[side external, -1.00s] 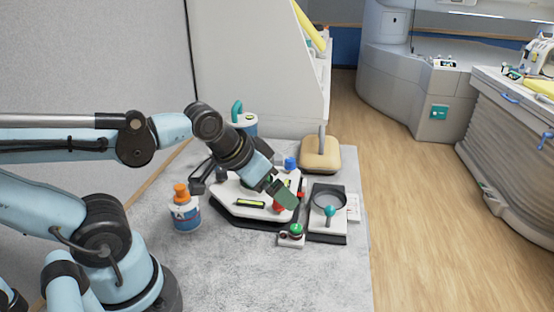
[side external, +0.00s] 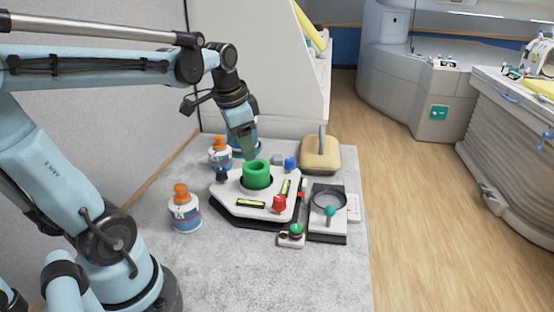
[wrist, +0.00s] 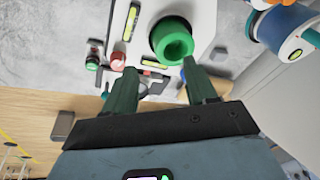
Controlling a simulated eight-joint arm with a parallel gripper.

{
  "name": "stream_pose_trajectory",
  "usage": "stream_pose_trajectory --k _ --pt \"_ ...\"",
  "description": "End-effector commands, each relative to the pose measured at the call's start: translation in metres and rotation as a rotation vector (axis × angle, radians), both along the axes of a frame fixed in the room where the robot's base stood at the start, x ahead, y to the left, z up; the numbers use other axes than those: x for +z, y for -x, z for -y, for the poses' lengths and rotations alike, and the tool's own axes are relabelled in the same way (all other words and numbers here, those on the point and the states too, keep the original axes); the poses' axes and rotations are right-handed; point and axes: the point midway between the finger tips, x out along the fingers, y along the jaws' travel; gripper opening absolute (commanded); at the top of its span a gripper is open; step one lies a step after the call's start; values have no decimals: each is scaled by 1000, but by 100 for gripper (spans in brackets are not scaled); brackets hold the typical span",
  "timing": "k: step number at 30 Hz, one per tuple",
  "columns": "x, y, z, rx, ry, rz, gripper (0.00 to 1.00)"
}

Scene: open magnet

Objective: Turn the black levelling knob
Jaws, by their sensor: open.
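The black levelling knob (side external: 222,175) sits at the left corner of a white levelling plate (side external: 232,197) in the side view. The plate also carries a red knob (side external: 279,203), a blue knob (side external: 290,163), yellow bubble levels and a green hollow cylinder (side external: 257,176). My gripper (side external: 248,154) points down just behind the green cylinder, to the right of the black knob and apart from it. In the wrist view my gripper (wrist: 160,68) is open with nothing between its fingers. The green cylinder (wrist: 172,40) shows there beyond the fingertips. I cannot make out the black knob in that view.
Two orange-capped bottles (side external: 185,212) (side external: 220,156) stand left of the plate. A small base with a green knob (side external: 296,230) and a black tray with a round dish (side external: 328,197) are at right. A tan pad (side external: 320,154) lies behind. The front table is bare.

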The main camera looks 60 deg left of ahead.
Motion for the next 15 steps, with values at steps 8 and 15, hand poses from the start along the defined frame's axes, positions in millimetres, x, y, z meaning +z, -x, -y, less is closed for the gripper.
stream_pose_trajectory --k 8,15 --pt "8 15 -83 -118 54 -208 56" --pt "5 21 -99 -157 78 -246 56"
